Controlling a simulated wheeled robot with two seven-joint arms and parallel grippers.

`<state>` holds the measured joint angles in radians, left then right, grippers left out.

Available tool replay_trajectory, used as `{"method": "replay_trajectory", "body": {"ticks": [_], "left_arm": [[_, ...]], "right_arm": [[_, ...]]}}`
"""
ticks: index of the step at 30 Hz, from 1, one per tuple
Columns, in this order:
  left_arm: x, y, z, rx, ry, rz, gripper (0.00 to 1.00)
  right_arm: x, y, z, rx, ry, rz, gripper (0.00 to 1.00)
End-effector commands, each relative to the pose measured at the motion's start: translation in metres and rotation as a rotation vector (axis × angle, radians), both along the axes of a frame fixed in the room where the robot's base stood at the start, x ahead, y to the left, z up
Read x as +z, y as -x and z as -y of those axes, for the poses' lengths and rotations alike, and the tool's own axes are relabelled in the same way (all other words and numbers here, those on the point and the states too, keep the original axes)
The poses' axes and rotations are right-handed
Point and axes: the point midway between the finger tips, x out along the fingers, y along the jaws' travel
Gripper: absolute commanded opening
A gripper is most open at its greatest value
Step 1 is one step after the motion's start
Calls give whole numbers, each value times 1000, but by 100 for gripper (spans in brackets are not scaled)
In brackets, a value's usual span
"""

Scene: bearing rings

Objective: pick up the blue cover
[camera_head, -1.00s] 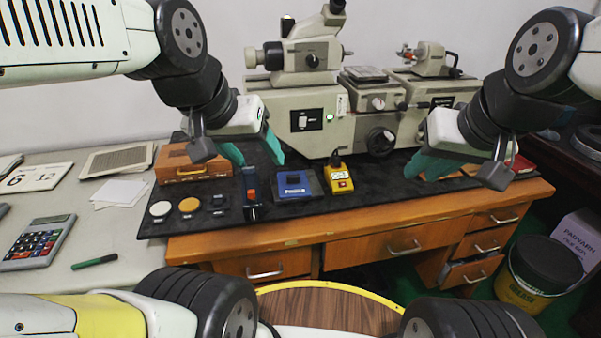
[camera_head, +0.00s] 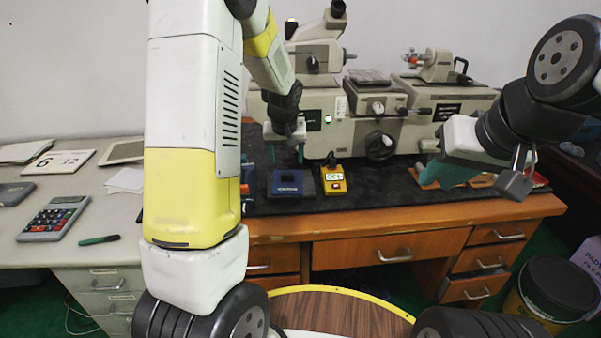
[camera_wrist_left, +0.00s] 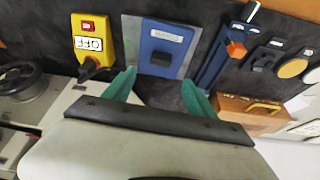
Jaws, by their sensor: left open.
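The blue cover (camera_head: 287,184) lies on the dark mat, left of the yellow box in the head view. In the left wrist view the blue cover (camera_wrist_left: 166,42) sits on a grey plate and carries a pale label and a dark knob. My left gripper (camera_head: 286,155) is above and behind it in the head view. The left wrist view shows this gripper (camera_wrist_left: 158,85) open, its teal fingers apart with nothing between them and the cover just beyond the tips. My right gripper (camera_head: 446,174) hangs over the right part of the mat, its finger gap unclear.
A yellow box (camera_head: 333,181) with a dark knob stands right beside the cover. A blue-and-orange tool (camera_wrist_left: 223,55) and a brown case (camera_wrist_left: 250,112) are on the other side. A large grey machine (camera_head: 375,120) stands behind. My left arm hides the mat's left part in the head view.

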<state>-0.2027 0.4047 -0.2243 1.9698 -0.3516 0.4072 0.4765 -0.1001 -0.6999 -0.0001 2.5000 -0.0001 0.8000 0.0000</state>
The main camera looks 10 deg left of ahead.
Motion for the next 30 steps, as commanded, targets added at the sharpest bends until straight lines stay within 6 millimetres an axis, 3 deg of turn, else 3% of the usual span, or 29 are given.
{"method": "replay_trajectory", "body": {"ticks": [18,28,30], "left_arm": [[-73,-22,-5,1,-4,-5,65],[-79,-26,-6,1,-4,-2,65],[-79,-25,-5,1,-4,-2,52]], "right_arm": [[0,0,0,0,0,0,25],[0,0,0,0,0,0,25],[0,0,0,0,0,0,25]]}}
